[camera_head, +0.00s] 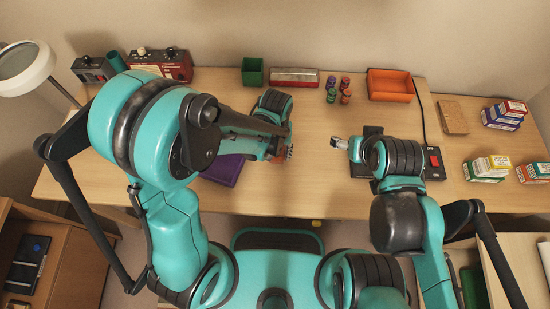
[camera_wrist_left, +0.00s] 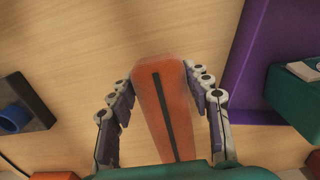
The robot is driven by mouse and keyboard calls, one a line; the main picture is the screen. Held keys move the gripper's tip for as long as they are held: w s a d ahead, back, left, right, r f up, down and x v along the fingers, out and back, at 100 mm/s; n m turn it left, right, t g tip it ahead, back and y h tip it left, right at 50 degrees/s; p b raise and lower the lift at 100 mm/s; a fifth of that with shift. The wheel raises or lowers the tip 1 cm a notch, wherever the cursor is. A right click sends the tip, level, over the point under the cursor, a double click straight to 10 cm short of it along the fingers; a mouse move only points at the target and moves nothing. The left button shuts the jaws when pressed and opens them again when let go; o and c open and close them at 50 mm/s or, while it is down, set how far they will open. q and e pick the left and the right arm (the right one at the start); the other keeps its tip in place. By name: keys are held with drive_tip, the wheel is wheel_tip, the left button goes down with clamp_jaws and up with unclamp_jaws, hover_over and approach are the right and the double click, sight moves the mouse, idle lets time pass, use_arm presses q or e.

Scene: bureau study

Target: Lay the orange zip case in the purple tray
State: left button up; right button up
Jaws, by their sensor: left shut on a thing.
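The orange zip case (camera_wrist_left: 180,125), with a dark zip line along it, is held between the fingers of my left gripper (camera_wrist_left: 159,82) in the left wrist view. In the head view a small part of the case (camera_head: 281,158) shows at my left gripper (camera_head: 287,150), over the desk. The purple tray (camera_wrist_left: 237,85) is to the right of the case in the left wrist view, apart from it. In the head view the tray (camera_head: 228,170) is left of the gripper and partly hidden by my left arm. My right gripper (camera_head: 341,143) is over the desk; its opening is unclear.
A green bin (camera_head: 252,71), a metal tin (camera_head: 294,76), small bottles (camera_head: 338,90) and an orange tray (camera_head: 389,86) stand at the back. A red-switched device (camera_head: 433,158) is beside my right arm.

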use_arm(q)
drive_tip(key=shift+w+a+f, duration=0.15)
drive_tip(key=shift+w+f, duration=0.05)
drive_tip(key=shift+f, duration=0.3)
drive_tip(key=shift+f+b, duration=0.95)
drive_tip(key=shift+f, duration=0.65)
drive_tip(key=shift+f, duration=0.15)
drive_tip(key=o, duration=1.3)
drive_tip(key=shift+o, duration=0.2)
